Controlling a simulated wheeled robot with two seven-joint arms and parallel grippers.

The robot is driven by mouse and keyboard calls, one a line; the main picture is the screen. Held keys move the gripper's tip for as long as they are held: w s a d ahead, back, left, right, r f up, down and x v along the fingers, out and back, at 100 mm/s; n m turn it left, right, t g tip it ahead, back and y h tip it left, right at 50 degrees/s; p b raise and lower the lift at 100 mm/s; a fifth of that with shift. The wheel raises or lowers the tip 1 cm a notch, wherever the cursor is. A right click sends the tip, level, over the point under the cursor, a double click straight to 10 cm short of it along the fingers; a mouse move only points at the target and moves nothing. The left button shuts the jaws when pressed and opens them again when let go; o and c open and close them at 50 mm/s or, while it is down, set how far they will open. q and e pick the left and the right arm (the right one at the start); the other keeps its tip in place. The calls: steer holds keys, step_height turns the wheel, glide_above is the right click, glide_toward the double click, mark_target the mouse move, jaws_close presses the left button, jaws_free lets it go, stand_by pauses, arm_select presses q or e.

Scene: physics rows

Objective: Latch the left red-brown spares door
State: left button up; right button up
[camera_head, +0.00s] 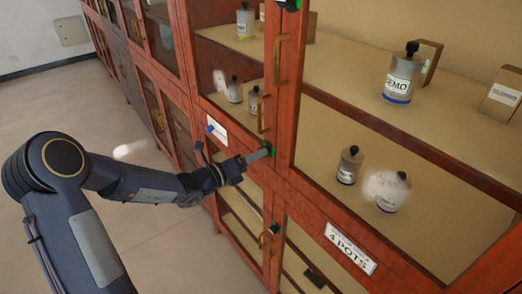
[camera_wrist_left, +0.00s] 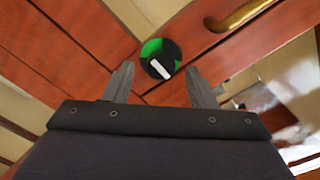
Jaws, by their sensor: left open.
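The red-brown cabinet (camera_head: 283,110) has several framed glass doors; I cannot read which one is marked spares. A round latch knob (camera_wrist_left: 160,66), black with a white bar and a green sector, sits on the red-brown wood in the left wrist view. In the head view this latch (camera_head: 269,149) is mostly hidden by my left gripper (camera_head: 262,153). In the left wrist view the left gripper (camera_wrist_left: 160,70) is open, its two fingers apart on either side of the knob. I cannot tell whether they touch it. My right gripper is not in view.
A brass handle (camera_wrist_left: 240,16) is right of the knob in the wrist view. Another brass handle (camera_head: 281,60) is above it in the head view. Bottles (camera_head: 402,76) stand on the shelves. A "4 POTS" label (camera_head: 350,248) is lower right. Floor (camera_head: 60,105) is open at left.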

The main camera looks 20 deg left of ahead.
arm_select(q)
steer(key=shift+x, duration=1.1)
steer(key=c, duration=1)
steer(key=shift+o, duration=0.2)
steer(key=shift+m+b, duration=9)
steer(key=shift+b, duration=3.25)
steer(key=o, duration=1)
steer(key=shift+c, duration=0.2)
